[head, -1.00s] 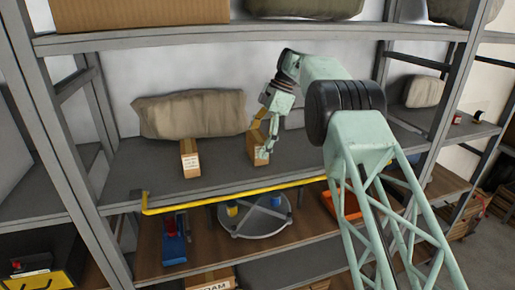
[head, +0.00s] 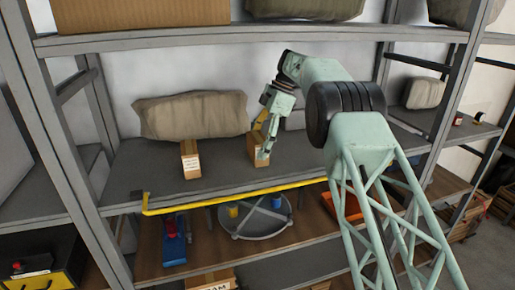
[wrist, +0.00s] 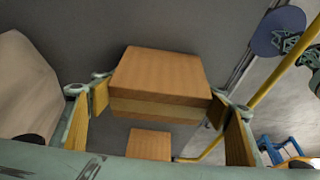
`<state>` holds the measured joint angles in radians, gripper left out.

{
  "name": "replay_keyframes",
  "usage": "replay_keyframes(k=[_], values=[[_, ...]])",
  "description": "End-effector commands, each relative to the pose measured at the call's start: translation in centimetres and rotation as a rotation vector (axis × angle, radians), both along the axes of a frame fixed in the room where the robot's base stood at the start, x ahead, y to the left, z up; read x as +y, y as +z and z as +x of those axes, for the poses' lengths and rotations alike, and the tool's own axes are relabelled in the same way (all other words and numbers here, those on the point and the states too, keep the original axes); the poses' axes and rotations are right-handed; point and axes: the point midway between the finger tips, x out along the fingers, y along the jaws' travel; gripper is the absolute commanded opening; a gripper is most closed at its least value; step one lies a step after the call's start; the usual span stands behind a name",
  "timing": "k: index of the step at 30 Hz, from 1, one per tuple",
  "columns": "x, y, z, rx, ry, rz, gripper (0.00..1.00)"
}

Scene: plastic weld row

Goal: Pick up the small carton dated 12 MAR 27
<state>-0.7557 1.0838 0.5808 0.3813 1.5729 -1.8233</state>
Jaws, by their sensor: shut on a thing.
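A small brown carton (head: 254,146) is on the middle shelf, to the right of centre, with my gripper (head: 262,148) on it. In the wrist view the same carton (wrist: 158,75) lies between the yellow pads of my gripper (wrist: 168,108), which is shut on it. I cannot tell whether it is clear of the shelf. A second small carton (head: 190,161) stands on the shelf to the left, with a pale label on its front. It also shows in the wrist view (wrist: 149,144), below the held one. The date print on both cartons is too small to read.
A long tan sack (head: 190,115) lies behind the cartons. A yellow bar (head: 235,196) runs along the shelf's front edge. Below are a grey round tray (head: 258,226), a blue tool (head: 174,248) and an orange bin (head: 343,206). Shelf (head: 222,177) between the cartons is free.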

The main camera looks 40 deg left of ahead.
Motion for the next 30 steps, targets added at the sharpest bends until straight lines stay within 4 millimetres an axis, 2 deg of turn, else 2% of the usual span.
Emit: replay_keyframes(k=[21,30], values=[[0.0,3.5,0.0,-0.001,0.001,0.001,0.52],[-0.4,3.4,-0.2,-0.001,0.0,0.001,0.52]])
